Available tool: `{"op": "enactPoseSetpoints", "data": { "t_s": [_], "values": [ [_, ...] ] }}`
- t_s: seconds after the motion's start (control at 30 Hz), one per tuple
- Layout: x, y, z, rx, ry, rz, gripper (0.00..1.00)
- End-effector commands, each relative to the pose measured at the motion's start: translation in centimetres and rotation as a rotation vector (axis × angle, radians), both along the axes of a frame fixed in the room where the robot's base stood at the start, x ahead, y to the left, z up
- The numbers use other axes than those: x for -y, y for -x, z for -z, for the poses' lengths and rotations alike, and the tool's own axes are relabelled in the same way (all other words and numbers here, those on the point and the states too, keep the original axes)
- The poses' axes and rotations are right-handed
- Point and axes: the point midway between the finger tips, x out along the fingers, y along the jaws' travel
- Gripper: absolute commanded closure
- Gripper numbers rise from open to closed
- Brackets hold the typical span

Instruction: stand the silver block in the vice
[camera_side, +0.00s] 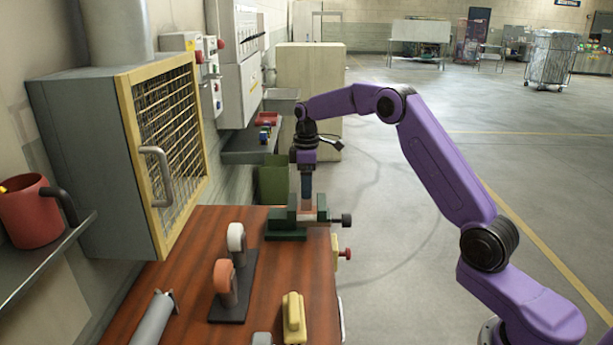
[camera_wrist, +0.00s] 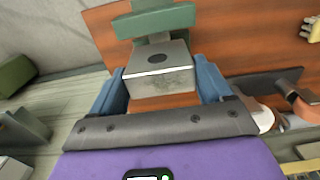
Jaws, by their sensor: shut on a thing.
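The silver block (camera_wrist: 158,62), a pale grey block with a dark round spot on its face, is between the two blue fingers of my gripper (camera_wrist: 160,84) in the wrist view. My gripper is shut on it. In the side view my gripper (camera_side: 307,192) points down over the green vice (camera_side: 286,232), at the far right of the wooden bench. One green jaw (camera_wrist: 155,20) shows just beyond the block in the wrist view. I cannot tell whether the block touches the jaws or the vice bed.
A black stand (camera_side: 232,298) with an orange and a white rounded piece, a yellow object (camera_side: 294,318) and a grey cylinder (camera_side: 153,320) lie nearer on the bench (camera_side: 190,262). A yellow-framed mesh cabinet (camera_side: 165,140) hangs at left. Open floor lies to the right.

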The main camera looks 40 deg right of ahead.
Motion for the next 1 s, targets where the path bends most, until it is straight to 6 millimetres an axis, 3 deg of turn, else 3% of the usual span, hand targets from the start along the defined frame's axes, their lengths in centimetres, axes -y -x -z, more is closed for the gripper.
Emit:
{"op": "enactPoseSetpoints", "data": {
  "t_s": [0.5,1.0],
  "values": [
    [0.0,0.0,3.2,0.001,0.000,0.000,0.57],
    [0.0,0.0,3.9,0.001,0.000,0.000,0.57]
  ]
}}
